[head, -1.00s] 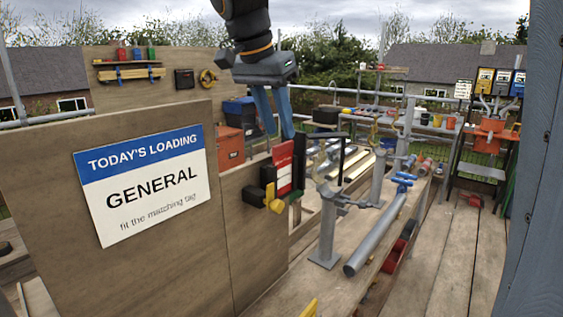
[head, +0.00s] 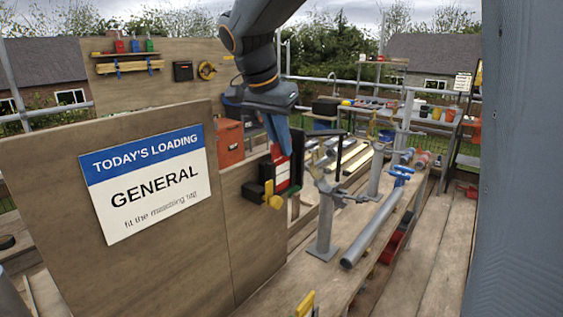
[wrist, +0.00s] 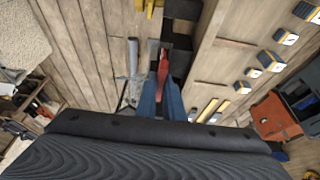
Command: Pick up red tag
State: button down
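The red tag (head: 283,172), red with white markings, stands upright in a black holder (head: 252,190) with a yellow knob, at the right edge of the plywood panel. My gripper (head: 283,150) points down with blue fingers at the tag's upper part. In the wrist view my gripper (wrist: 162,86) has its fingers apart, with red visible between them. Whether the fingers touch the tag cannot be told. The sign (head: 150,182) on the panel reads "TODAY'S LOADING GENERAL, fit the matching tag".
A grey pipe (head: 375,228) with a blue valve handle and metal stands lie on the bench to the right. An orange toolbox (head: 229,143) sits behind the panel. Red, blue and green items (head: 134,46) stand on a back shelf. Plank flooring at the right is largely clear.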

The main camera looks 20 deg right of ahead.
jog(key=shift+r, duration=0.15)
notch_tip(320, 180, up, 18)
jog(key=b, duration=0.3)
dwell(0.5)
dwell(1.5)
